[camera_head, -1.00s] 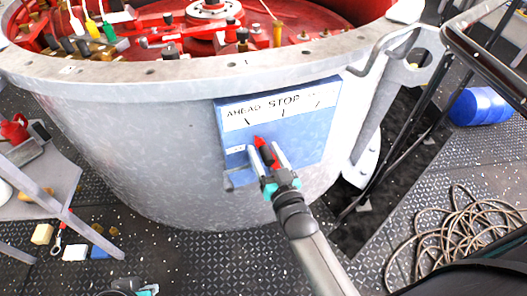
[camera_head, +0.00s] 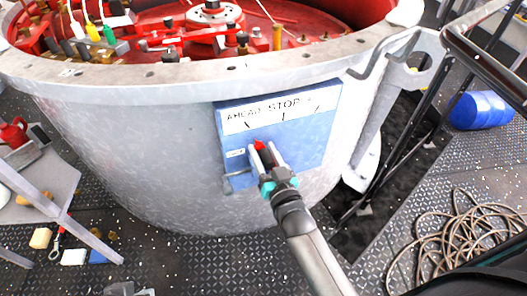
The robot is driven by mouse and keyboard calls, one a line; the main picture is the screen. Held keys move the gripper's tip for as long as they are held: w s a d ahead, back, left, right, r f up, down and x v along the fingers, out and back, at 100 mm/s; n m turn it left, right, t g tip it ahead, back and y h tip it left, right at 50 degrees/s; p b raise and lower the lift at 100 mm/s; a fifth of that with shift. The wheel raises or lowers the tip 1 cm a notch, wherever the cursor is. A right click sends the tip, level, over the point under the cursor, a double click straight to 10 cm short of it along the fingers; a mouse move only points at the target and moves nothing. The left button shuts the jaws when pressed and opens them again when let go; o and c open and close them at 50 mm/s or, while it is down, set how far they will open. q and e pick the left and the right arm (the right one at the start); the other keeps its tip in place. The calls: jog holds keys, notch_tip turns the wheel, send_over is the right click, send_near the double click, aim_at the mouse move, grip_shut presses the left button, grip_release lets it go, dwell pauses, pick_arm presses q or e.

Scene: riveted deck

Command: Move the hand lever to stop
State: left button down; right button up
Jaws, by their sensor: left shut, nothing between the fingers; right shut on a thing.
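The blue lever panel (camera_head: 311,138) is on the side of the grey round drum, with a white label strip (camera_head: 262,115) reading AHEAD and STOP and a third word too small to read. The red hand lever (camera_head: 259,146) shows only its tip, below the AHEAD mark and left of the STOP mark. My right gripper (camera_head: 265,151) is shut on the lever, its fingers and wrist hiding the rest of it.
The drum (camera_head: 130,150) fills the middle, with red machinery (camera_head: 200,40) inside. A bent grey rail (camera_head: 380,60) is right of the panel. A blue barrel (camera_head: 482,110) and coiled rope (camera_head: 465,235) are at right. A grey stand (camera_head: 45,185) is at left.

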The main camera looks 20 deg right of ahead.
grip_shut()
dwell(0.8)
